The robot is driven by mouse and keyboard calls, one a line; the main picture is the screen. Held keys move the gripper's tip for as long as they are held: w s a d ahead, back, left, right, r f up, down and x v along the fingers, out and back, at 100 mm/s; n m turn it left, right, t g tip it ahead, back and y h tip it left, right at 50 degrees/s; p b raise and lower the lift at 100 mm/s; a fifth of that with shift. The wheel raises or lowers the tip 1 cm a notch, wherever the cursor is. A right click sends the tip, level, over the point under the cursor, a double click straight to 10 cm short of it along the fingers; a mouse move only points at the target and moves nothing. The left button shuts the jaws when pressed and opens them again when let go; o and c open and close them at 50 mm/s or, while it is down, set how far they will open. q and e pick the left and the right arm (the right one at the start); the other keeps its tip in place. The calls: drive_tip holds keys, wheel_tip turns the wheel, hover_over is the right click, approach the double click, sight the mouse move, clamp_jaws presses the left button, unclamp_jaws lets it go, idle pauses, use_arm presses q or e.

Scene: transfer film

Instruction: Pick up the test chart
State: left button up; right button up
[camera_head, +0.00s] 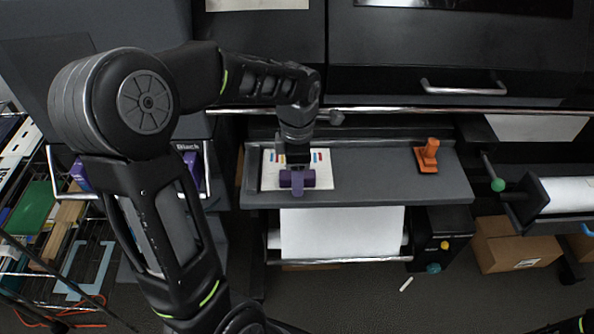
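The test chart (269,178) is a pale sheet with small coloured patches along its top edge. It lies flat on the left part of the grey printer shelf (375,185). A purple object (298,180) is over the chart's lower right part. My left gripper (297,164) points down over the chart, directly at the purple object. Its fingertips are hard to make out, so whether it grips the purple object or stands just above it is unclear. The gripper and the purple object hide part of the chart. My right gripper is out of view; only a bit of that arm shows at bottom right.
An orange tool (427,156) stands at the right of the shelf. White paper (342,232) hangs below it. A metal bar (400,110) crosses behind. Cardboard boxes (515,245) and a paper roll (567,194) are at right; a wire rack (60,215) is at left.

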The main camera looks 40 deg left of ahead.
use_arm(q)
drive_tip(key=shift+c, duration=0.2)
clamp_jaws()
idle(0.3)
